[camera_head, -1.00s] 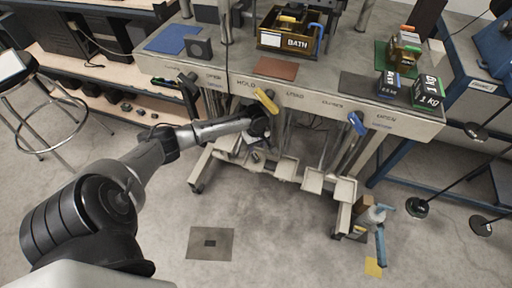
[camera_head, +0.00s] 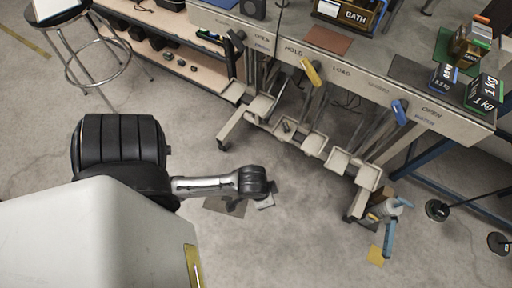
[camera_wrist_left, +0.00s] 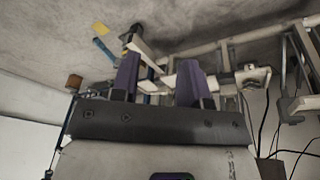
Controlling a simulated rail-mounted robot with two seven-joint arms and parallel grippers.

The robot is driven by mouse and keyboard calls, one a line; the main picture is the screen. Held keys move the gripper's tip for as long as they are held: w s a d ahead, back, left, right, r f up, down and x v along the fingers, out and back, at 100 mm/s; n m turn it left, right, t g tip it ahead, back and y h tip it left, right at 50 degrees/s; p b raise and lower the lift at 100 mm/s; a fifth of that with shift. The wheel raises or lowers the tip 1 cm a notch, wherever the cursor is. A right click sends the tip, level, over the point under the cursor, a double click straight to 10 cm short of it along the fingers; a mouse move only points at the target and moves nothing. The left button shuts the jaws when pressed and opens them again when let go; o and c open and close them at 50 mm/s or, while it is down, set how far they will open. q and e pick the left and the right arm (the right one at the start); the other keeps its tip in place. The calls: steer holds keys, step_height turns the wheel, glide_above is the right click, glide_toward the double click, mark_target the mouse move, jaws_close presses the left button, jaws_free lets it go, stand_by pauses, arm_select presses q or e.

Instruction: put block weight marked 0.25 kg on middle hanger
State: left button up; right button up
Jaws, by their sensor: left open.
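My left gripper (camera_head: 266,202) hangs over the floor in front of the lever frame, apart from it. In the left wrist view its two dark fingers (camera_wrist_left: 158,82) are spread with nothing between them. Several pale hanger trays (camera_head: 314,143) sit low under the frame, below the levers. A small dark item (camera_head: 288,126) lies on or beside one of the middle trays; I cannot tell what it is. A black block marked 1 kg (camera_head: 485,92) and a smaller black block (camera_head: 443,76) stand at the bench's right. I cannot read 0.25 kg on any block. My right gripper is not in view.
The lever bench (camera_head: 345,78) carries a yellow lever (camera_head: 311,72) and a blue lever (camera_head: 400,112). A stool (camera_head: 88,50) stands upper left. The floor at lower centre is clear.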

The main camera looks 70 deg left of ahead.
arm_select(q)
steer(key=shift+m+t+y, duration=0.3)
steer(key=shift+m+t, duration=0.1)
steer(key=shift+m, duration=0.5)
steer(key=s+r, duration=0.1)
steer(key=r, duration=0.1)
steer(key=s+r, duration=0.2)
steer(key=shift+s+d, duration=0.2)
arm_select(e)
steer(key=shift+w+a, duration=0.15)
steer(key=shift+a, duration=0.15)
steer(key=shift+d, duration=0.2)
arm_select(q)
steer(key=shift+o, duration=0.2)
